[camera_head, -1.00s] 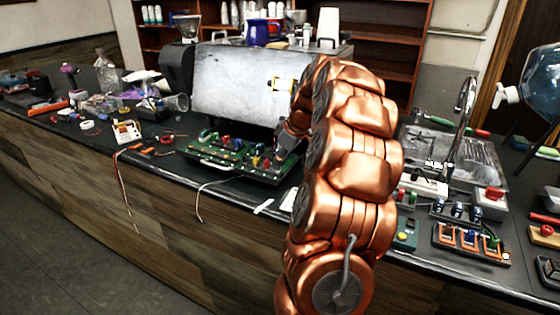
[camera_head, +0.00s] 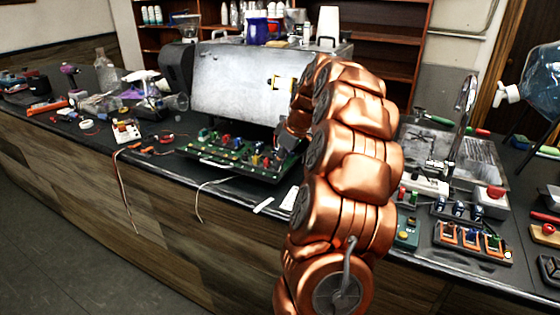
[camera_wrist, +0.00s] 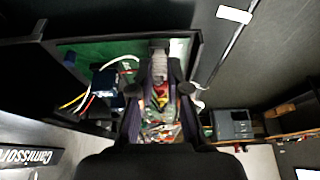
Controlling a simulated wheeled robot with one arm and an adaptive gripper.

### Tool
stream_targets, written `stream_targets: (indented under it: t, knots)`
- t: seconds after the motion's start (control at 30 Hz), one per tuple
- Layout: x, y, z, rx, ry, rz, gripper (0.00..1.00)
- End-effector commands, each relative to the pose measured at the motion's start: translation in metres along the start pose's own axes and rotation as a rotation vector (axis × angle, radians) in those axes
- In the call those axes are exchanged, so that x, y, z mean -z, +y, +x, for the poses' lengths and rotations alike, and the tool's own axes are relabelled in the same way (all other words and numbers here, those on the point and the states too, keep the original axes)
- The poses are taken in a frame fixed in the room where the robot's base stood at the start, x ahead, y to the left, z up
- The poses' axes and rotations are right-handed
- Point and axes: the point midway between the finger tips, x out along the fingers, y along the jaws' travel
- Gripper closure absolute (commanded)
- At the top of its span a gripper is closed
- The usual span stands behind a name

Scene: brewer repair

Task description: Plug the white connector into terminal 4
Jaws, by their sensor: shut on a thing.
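The green circuit board (camera_head: 238,158) lies on the dark counter in front of the brewer, with several red, blue, white and yellow parts on it. It shows as a green patch in the wrist view (camera_wrist: 88,58). My gripper (camera_head: 290,138) is low over the board's right end, partly hidden by my arm. In the wrist view my gripper (camera_wrist: 160,75) is shut on a pale, ribbed piece that seems to be the white connector (camera_wrist: 158,56). Its far end is dark and unclear, and the terminal numbers cannot be read.
The silver brewer (camera_head: 235,85) stands behind the board. A white wire (camera_head: 200,195) hangs over the counter's front edge. Loose parts and a small white box (camera_head: 126,131) lie to the left. A switch block (camera_head: 472,240) and the sink (camera_head: 460,155) are to the right.

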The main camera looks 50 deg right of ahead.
Motion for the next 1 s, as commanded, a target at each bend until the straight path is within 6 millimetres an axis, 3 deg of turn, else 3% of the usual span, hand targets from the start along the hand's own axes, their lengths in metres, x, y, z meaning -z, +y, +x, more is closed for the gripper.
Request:
stream_targets:
  t: [0.87, 0.9, 1.0]
  knots:
    - [-0.0002, -0.0002, 0.0011, 0.0, 0.0, 0.0, 1.0]
    - [-0.0002, -0.0002, 0.001, 0.0, 0.0, 0.0, 0.81]
    - [-0.0002, -0.0001, 0.001, 0.0, 0.0, 0.0, 0.71]
